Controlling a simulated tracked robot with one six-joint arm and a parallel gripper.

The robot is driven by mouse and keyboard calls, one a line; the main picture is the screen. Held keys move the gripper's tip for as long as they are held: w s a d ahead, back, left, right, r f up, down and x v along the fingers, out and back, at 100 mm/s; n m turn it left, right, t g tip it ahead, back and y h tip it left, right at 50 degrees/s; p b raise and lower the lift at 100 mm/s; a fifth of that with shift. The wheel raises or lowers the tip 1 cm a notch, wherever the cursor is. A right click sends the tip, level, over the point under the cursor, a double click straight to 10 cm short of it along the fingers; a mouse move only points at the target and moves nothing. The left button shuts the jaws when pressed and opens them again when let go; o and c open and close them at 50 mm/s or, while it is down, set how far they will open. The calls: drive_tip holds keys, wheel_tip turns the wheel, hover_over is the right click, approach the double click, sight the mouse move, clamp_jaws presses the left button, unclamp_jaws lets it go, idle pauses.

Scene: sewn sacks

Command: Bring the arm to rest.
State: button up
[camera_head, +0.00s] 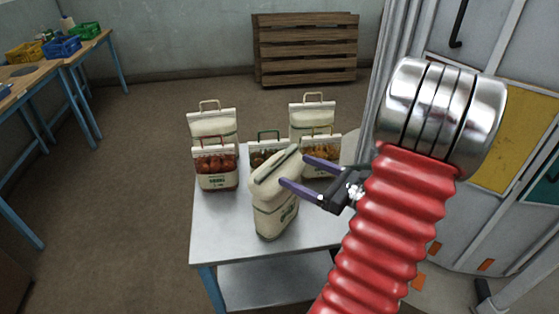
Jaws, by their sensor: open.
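My gripper (301,170) is open over the table, at the upper right of a cream sack (275,206) with a dark stripe along its top. One purple finger passes in front of the sack's upper right side and the other lies behind it. I cannot tell whether either finger touches the sack. The sack stands on the table, slightly tilted in view. My arm, with a red ribbed sleeve and a metal joint, fills the right side of the picture.
Several other sacks stand behind on the grey metal table (215,228), including one with reddish contents (216,168) and one with orange contents (320,158). Grey cabinets (500,150) stand close on the right. The table's front left is bare. Pallets (305,48) lean at the back wall.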

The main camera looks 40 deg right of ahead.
idle(0.3)
drive_tip(key=s+a+f+n+g+y, duration=0.1)
drive_tip(key=s+a+f+n+g, duration=0.3)
drive_tip(key=a+n+g, duration=0.45)
drive_tip(key=s+a+f+n+g+y, duration=0.1)
drive_tip(key=s+a+f+n+g, duration=0.25)
drive_tip(key=a+n+g, duration=0.45)
drive_tip(key=w+a+r+n+t+h, duration=0.1)
drive_tip(key=a+r+n+t+h, duration=0.3)
drive_tip(key=a+r+n, duration=1)
drive_tip(key=a+n+h, duration=0.1)
drive_tip(key=n, duration=0.2)
drive_tip(key=shift+w+a+r, duration=0.25)
drive_tip(key=shift+w+a, duration=0.05)
drive_tip(key=shift+w, duration=0.1)
drive_tip(key=shift+n+t, duration=0.25)
